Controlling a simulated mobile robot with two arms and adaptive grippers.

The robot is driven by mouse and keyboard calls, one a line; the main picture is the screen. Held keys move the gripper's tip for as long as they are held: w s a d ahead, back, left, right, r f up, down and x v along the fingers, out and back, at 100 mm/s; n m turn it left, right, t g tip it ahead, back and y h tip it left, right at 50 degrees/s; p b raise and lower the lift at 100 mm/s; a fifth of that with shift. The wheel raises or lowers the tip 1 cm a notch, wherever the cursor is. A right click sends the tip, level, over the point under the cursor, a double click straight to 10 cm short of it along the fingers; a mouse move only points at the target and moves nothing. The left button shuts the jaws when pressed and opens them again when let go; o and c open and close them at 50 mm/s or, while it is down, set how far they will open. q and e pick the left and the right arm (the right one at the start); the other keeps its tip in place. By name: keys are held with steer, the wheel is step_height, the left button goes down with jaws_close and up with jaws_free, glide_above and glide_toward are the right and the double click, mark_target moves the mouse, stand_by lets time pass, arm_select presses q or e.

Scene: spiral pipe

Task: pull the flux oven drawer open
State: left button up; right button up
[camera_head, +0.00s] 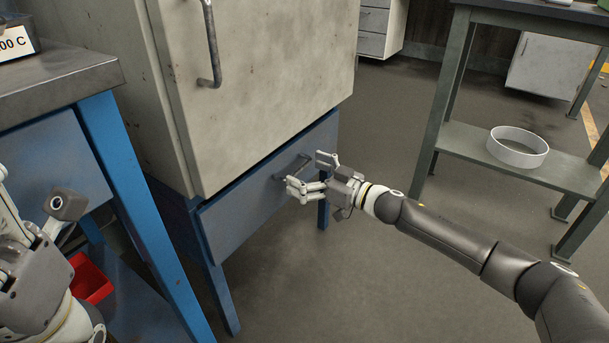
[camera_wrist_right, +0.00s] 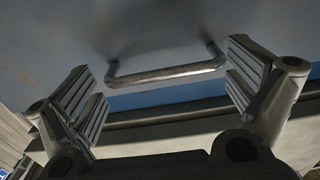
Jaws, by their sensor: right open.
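The flux oven drawer (camera_head: 250,195) is a blue front below the large worn cream oven (camera_head: 260,80); it looks shut in the head view. Its grey bar handle (camera_head: 292,167) also shows in the wrist view (camera_wrist_right: 165,77). My right gripper (camera_head: 312,174) is open and empty in front of the handle. In the wrist view the bar spans the gap between the spread fingers, its ends near each finger; contact cannot be told. My left gripper (camera_head: 35,235) is at the lower left, away from the drawer, partly cut off; its jaw state is unclear.
A blue-legged metal bench (camera_head: 70,75) stands at left, with a red bin (camera_head: 90,278) low beneath it. A green-grey table (camera_head: 455,90) stands at right, with a white ring (camera_head: 517,147) on its shelf. The floor before the drawer is clear.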

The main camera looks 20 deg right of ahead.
steer(key=shift+w+a, duration=0.1)
steer(key=shift+c, duration=0.3)
steer(key=c, duration=1.1)
steer(key=shift+c, duration=0.2)
